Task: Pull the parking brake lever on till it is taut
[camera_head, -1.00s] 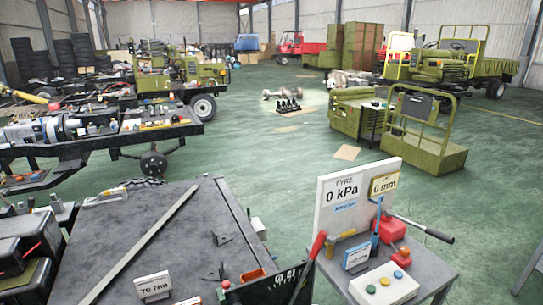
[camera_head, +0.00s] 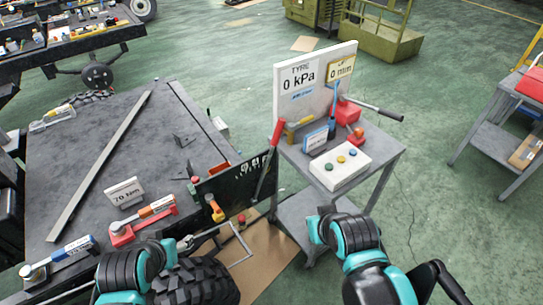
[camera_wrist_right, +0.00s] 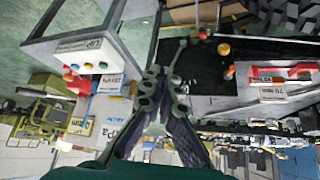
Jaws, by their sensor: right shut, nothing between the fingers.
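A long lever with a red grip (camera_head: 263,172) stands tilted beside the dark chassis side plate (camera_head: 232,190), near the grey stand. I take it for the parking brake lever; its lower end is partly hidden. My right arm (camera_head: 350,240) reaches in below the stand; its fingers are not clear in the head view. In the wrist view my right gripper (camera_wrist_right: 165,88) is shut and empty, with a dark bar just past it that may be the lever. My left gripper (camera_head: 187,243) is low by the tyre, beside a bent metal rod; its finger state is unclear.
The grey stand (camera_head: 388,150) carries a gauge board (camera_head: 300,100) reading 0 kPa and 0 mm, a white button box (camera_head: 340,163) and a red jack with a black-handled bar. A black tyre (camera_head: 200,283) sits low at the chassis.

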